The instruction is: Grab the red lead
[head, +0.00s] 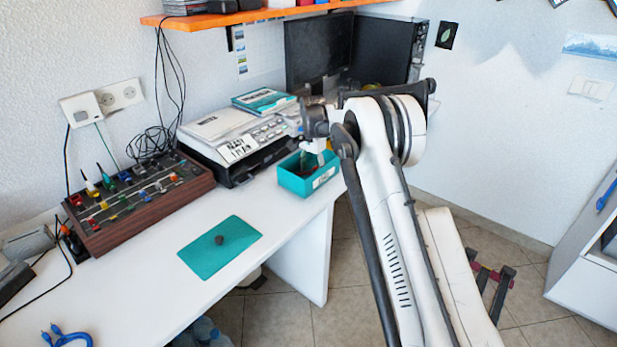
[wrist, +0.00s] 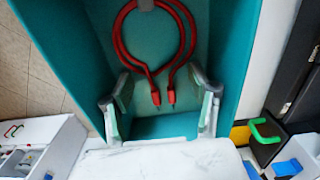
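The red lead (wrist: 117,38) lies in a loop inside the teal box (wrist: 232,60) in the wrist view. Its two plug ends hang side by side towards my gripper. My gripper (wrist: 160,88) is open, one finger on each side of the plug ends, and both fingers look apart from the lead. In the head view my gripper (head: 314,152) points down into the teal box (head: 296,185) at the desk's right end. There the lead is mostly hidden by the box wall and gripper.
A printer (head: 232,135) stands left of the box, and a dark monitor (head: 318,45) behind it. A wooden board with coloured connectors (head: 135,200) is farther left. A teal mat (head: 222,250) with a small dark object lies in front. An orange shelf (head: 230,18) hangs above.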

